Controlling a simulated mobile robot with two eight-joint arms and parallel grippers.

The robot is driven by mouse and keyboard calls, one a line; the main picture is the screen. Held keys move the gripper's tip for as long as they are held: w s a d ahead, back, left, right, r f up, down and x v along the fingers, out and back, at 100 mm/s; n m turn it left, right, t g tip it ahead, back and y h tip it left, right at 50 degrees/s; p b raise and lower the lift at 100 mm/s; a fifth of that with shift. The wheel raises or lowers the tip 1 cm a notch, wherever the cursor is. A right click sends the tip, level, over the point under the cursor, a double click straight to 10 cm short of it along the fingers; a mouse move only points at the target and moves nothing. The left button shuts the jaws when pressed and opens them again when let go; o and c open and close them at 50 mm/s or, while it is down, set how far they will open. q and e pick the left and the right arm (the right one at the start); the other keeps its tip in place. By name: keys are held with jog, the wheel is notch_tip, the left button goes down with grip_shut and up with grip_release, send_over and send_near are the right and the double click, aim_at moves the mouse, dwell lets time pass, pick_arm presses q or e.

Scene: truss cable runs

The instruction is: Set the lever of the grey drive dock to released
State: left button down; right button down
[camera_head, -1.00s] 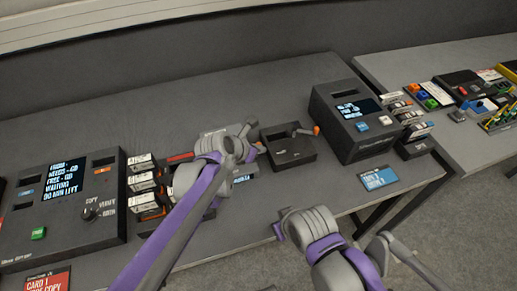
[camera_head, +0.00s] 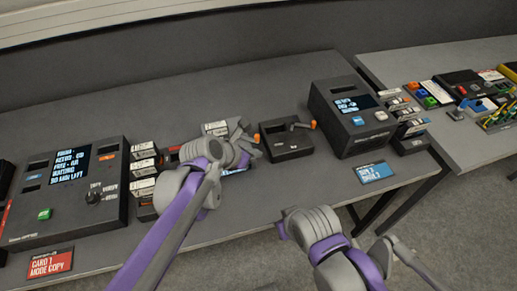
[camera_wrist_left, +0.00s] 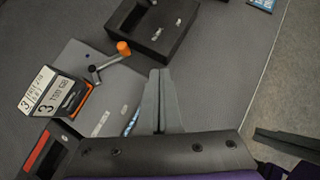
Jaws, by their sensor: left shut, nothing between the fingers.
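The grey drive dock (camera_wrist_left: 72,58) lies left of my fingers in the left wrist view. A drive with a white label reading 3 and 700 GB (camera_wrist_left: 55,92) stands in it. Its lever (camera_wrist_left: 107,63) is a grey arm with an orange knob (camera_wrist_left: 123,48), angled toward the black dock. In the head view my left arm hides most of this dock; the orange knob (camera_head: 256,138) shows beside the gripper. My left gripper (camera_head: 257,153) is shut and empty. Its fingertips (camera_wrist_left: 160,73) are close beside the lever, apart from the knob.
A black dock (camera_head: 291,150) with an orange-tipped lever stands just right. Beyond it is a black box with a screen (camera_head: 348,127). A control panel (camera_head: 110,209) and labelled drives (camera_head: 143,168) are at the left. The table behind my gripper is clear.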

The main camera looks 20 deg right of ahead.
pick_arm(q)
jog(key=s+r, duration=0.1)
jog(key=a+r, duration=0.1)
jog(key=s+a+r, duration=0.1)
jog(key=shift+s+r, duration=0.35)
dwell(0.3)
